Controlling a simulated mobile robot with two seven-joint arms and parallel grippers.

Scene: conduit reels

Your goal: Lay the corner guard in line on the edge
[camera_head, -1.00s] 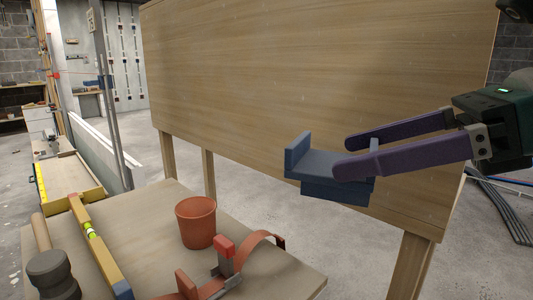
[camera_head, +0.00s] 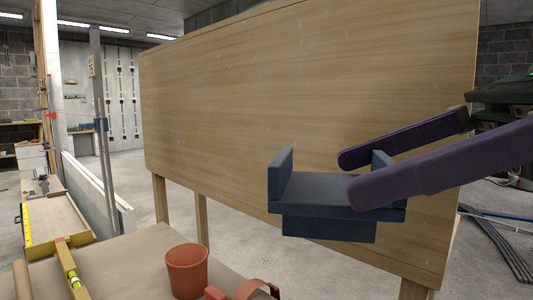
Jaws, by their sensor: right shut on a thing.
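The blue piece (camera_head: 332,193), which I take to be the corner guard, has a flat plate with an upright lip at each end and a block beneath. My right gripper (camera_head: 350,175) comes in from the right with long purple fingers and is shut on it near its right end. The piece is held in the air in front of a large upright wooden board (camera_head: 300,90). I cannot tell which edge is meant; the board's top edge runs above the piece. My left gripper is not in view.
A wooden table (camera_head: 135,255) at lower left carries a terracotta pot (camera_head: 187,270), a yellow spirit level (camera_head: 71,270) and a red-and-orange clamp-like tool (camera_head: 250,290). A metal post (camera_head: 100,100) stands left of the board. Grey pipes (camera_head: 500,245) lie on the floor at right.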

